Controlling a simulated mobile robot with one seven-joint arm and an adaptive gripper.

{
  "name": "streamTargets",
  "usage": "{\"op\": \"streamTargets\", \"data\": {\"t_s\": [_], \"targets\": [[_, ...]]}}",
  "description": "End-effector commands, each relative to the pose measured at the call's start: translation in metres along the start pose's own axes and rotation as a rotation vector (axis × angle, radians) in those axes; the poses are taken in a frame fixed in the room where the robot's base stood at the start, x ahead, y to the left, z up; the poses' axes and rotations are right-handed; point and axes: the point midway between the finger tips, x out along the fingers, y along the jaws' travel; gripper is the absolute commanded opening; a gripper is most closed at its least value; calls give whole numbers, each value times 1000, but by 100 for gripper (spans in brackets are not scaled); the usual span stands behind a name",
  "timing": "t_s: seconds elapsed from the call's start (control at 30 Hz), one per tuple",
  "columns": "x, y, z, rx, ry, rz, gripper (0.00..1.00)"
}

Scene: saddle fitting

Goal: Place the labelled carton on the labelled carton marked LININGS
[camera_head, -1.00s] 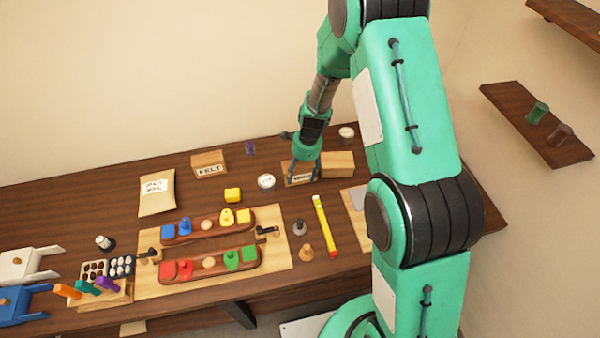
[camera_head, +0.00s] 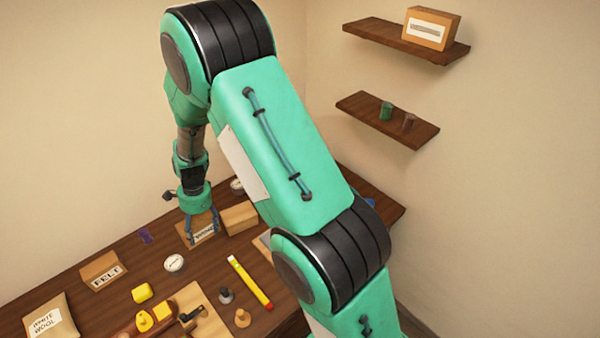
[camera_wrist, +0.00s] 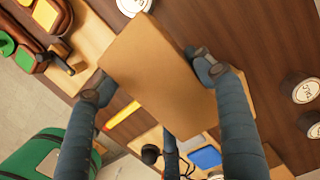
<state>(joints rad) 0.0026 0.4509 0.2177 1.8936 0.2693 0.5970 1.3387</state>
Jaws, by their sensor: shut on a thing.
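My gripper (camera_head: 202,226) points down at the back of the workbench and is shut on a small tan labelled carton (camera_head: 190,240). The label is too small to read. No label that reads LININGS can be made out.
A plain box (camera_head: 240,217) stands close right of the held carton. A FELT carton (camera_head: 102,270), a round white-topped tin (camera_head: 174,263) and a yellow marker (camera_head: 250,282) are on the bench. The lower shelf (camera_head: 370,118) holds a green and a brown item.

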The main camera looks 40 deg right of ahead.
Motion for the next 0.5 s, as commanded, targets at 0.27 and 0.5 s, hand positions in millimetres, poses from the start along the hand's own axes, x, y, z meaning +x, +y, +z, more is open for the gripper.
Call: {"op": "streamTargets", "data": {"t_s": [0.27,0.5], "targets": [[-59,-1,9,-1,0,-4,33],[-69,-3,-33,79,0,-11,33]]}}
